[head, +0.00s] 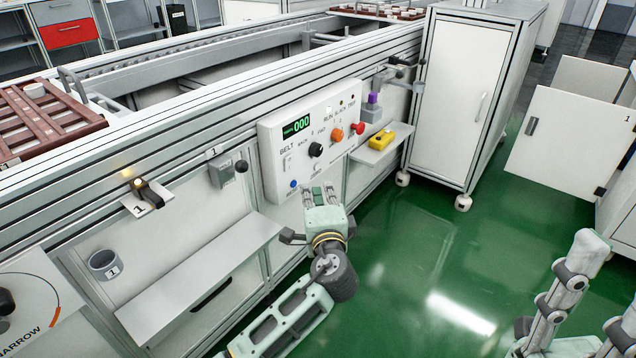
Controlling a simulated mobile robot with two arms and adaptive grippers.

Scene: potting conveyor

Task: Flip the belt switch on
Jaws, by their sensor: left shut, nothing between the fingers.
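The white control panel (312,140) is on the side of the conveyor frame. It has a green display reading 000 (297,127), and a BELT label at its left with a small switch area below it, too small to tell its position. A blue button (293,184) is at the panel's lower left. My left gripper (321,193) is shut and empty, just in front of the panel's lower edge. My right arm shows at the right, its gripper not visible.
A grey shelf (200,280) juts out below the panel at the left. A yellow item (404,135) lies on a small shelf at the right. A white cabinet (462,90) stands beyond it. The green floor (440,240) is clear.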

